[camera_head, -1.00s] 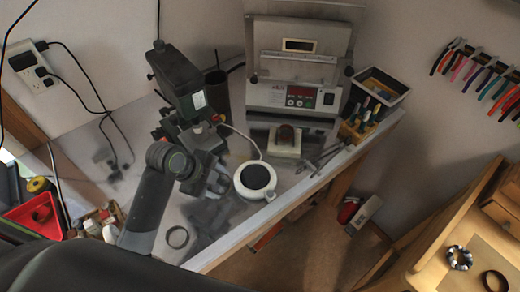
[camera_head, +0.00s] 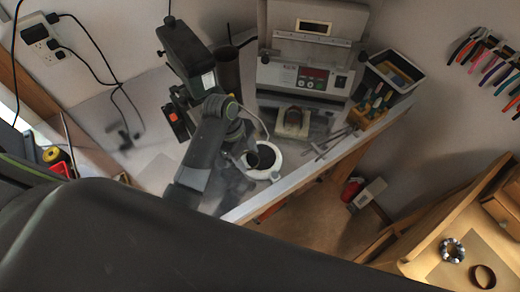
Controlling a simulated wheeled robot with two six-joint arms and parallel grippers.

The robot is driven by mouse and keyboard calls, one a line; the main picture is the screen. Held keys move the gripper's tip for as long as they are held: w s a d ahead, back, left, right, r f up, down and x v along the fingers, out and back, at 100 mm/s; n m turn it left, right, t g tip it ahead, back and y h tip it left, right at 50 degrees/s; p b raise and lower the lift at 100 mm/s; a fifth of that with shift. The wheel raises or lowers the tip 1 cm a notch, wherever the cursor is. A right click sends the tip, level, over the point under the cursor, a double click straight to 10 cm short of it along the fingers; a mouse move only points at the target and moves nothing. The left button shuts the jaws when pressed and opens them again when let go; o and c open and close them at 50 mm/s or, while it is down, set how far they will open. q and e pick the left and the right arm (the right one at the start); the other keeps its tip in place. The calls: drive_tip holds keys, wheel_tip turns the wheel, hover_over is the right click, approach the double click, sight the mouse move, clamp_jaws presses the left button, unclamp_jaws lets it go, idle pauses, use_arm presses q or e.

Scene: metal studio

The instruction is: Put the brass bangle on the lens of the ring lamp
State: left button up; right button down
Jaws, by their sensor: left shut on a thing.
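The ring lamp (camera_head: 276,172) is a white round base on the grey metal bench, with a dark round lens (camera_head: 266,157) facing up. My left gripper (camera_head: 249,159) is at the lamp's left side, low over the rim and close to the lens. It is shut on the brass bangle, which is too small and too covered by the gripper to make out. I cannot tell whether the bangle touches the lens. My right gripper is out of view.
A white machine (camera_head: 303,78) stands behind the lamp, with a small pale block (camera_head: 293,121) before it. A tool holder (camera_head: 371,108) is at the right bench edge. A dark bangle (camera_head: 483,276) and a silvery bangle (camera_head: 452,250) lie on the wooden bench at right.

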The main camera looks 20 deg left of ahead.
sight(262, 158)
use_arm(q)
drive_tip(key=shift+w+d, duration=0.2)
drive_tip(key=shift+w, duration=0.05)
drive_tip(key=w+d, duration=0.2)
drive_tip(key=shift+w+d+r, duration=0.15)
drive_tip(key=shift+w+d, duration=0.05)
drive_tip(key=shift+w, duration=0.2)
drive_tip(key=shift+f, duration=0.6)
drive_tip(key=shift+w+f, duration=0.1)
drive_tip(key=shift+f, duration=0.15)
drive_tip(key=shift+a, duration=0.1)
drive_tip(key=shift+s+f, duration=0.15)
drive_tip(key=shift+s, duration=0.05)
